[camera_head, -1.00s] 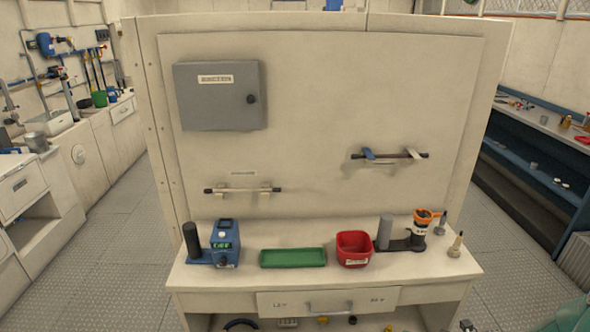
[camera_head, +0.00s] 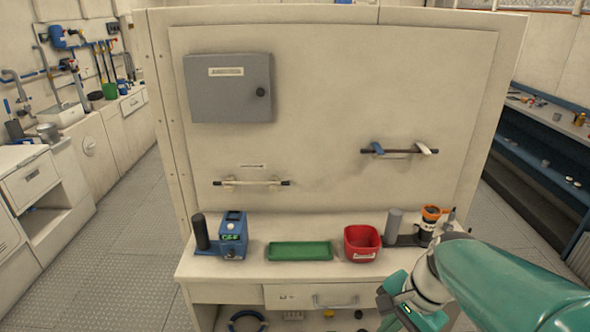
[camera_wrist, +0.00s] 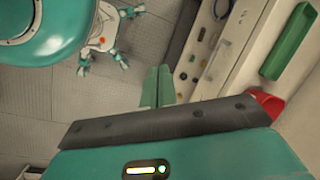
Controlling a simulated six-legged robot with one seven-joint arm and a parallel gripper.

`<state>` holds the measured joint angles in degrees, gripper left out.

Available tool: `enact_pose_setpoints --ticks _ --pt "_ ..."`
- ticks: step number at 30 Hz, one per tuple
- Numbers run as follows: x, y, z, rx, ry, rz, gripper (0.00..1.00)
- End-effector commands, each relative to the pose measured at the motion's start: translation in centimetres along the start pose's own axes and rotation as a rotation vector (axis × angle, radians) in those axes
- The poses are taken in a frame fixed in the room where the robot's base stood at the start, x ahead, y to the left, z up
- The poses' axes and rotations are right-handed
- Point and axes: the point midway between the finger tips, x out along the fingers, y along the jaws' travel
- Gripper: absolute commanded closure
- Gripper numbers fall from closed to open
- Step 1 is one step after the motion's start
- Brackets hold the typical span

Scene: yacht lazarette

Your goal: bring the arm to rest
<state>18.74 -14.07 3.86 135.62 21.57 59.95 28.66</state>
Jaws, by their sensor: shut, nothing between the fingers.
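My teal arm (camera_head: 510,285) reaches in from the lower right of the head view, bent in front of the bench's right end. It hides part of the bench and drawer front there. My gripper is low in that view, by the lower right of the bench; its fingertips cannot be made out there. In the wrist view my gripper (camera_wrist: 158,87) shows two teal fingers together, shut and empty, pointing past the bench front over the floor.
The bench (camera_head: 350,222) carries a green tray (camera_head: 300,251), a red bin (camera_head: 362,243), a blue device (camera_head: 232,235) and a dark cup with an orange rim (camera_head: 428,224). A drawer handle (camera_head: 335,304) protrudes below. Floor is clear at left (camera_head: 130,240).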

Motion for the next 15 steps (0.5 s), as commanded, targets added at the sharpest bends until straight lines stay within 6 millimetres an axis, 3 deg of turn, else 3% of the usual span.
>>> enact_pose_setpoints --ticks 9,15 --pt "-5.5 0.5 4.3 -0.695 0.345 0.038 1.0" --pt "-7.7 0.8 5.6 -0.964 0.489 0.066 1.0"
